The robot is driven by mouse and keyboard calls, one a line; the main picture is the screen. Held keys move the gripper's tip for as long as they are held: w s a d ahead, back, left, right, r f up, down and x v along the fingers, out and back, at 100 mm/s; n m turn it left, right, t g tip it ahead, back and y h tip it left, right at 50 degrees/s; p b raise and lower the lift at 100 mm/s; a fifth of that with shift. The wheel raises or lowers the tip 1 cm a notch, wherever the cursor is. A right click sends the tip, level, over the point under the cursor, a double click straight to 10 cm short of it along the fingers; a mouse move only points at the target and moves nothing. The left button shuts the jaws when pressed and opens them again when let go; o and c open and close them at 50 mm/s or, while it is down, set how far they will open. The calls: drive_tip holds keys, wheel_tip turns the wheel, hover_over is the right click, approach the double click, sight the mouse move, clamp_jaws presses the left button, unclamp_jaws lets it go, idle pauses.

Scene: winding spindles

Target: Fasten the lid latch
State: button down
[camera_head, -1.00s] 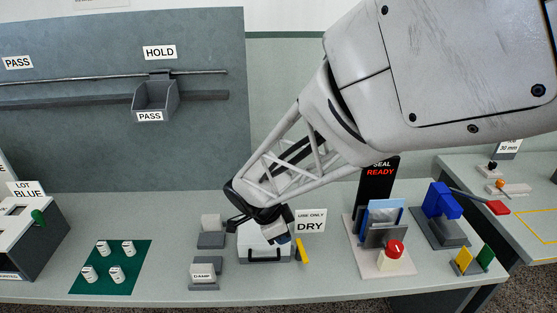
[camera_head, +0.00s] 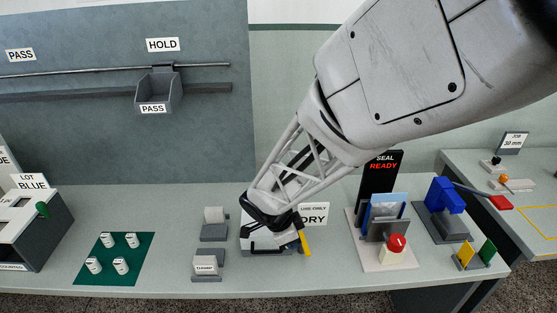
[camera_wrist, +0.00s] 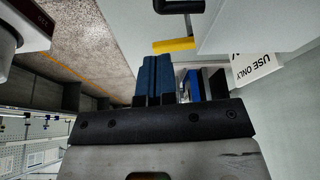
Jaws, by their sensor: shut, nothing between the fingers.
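A white box (camera_head: 258,243) with a dark base stands at the front of the bench, its lid down and partly hidden behind my wrist. The yellow latch lever (camera_head: 306,243) is at the box's right side, upright and slightly tilted. In the wrist view the yellow latch (camera_wrist: 173,45) lies just beyond my blue fingertips, with the black handle (camera_wrist: 180,6) further off beside the pale lid. My gripper (camera_wrist: 153,60) is shut and empty, its fingers side by side close to the latch. I cannot tell whether they touch it.
A "USE ONLY DRY" sign (camera_head: 313,212) stands behind the box. To the right is the seal station with a red button (camera_head: 397,243). Left are grey blocks, one marked CLAMP (camera_head: 205,265), and a green mat (camera_head: 110,274) with white spools.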

sight(310, 253)
drive_tip(key=shift+x, duration=2.05)
drive_tip(key=shift+s+d+n+t, duration=0.15)
drive_tip(key=shift+d+n+t, duration=0.35)
drive_tip(key=shift+n, duration=0.6)
drive_tip(key=shift+s+d+n, duration=0.1)
drive_tip(key=shift+d+n, duration=0.2)
drive_tip(key=shift+n, duration=0.2)
drive_tip(key=d+n, duration=0.1)
drive_tip(key=n, duration=0.1)
drive_tip(key=d+n+t+y, duration=0.1)
drive_tip(key=n, duration=0.3)
drive_tip(key=w+d+n+t+y, duration=0.1)
drive_tip(key=n, duration=0.1)
drive_tip(key=shift+d+y, duration=0.3)
drive_tip(key=shift+d, duration=0.05)
drive_tip(key=shift+w+d+n+t+y, duration=0.15)
drive_tip(key=shift+w+d+n+y, duration=0.05)
drive_tip(key=shift+n, duration=0.4)
drive_tip(key=shift+w+d+n+t+y, duration=0.15)
drive_tip(key=shift+d+n+y, duration=0.05)
drive_tip(key=shift+n, duration=0.4)
drive_tip(key=shift+w+d, duration=0.2)
drive_tip(key=shift+w, duration=0.05)
drive_tip(key=shift+a, duration=0.2)
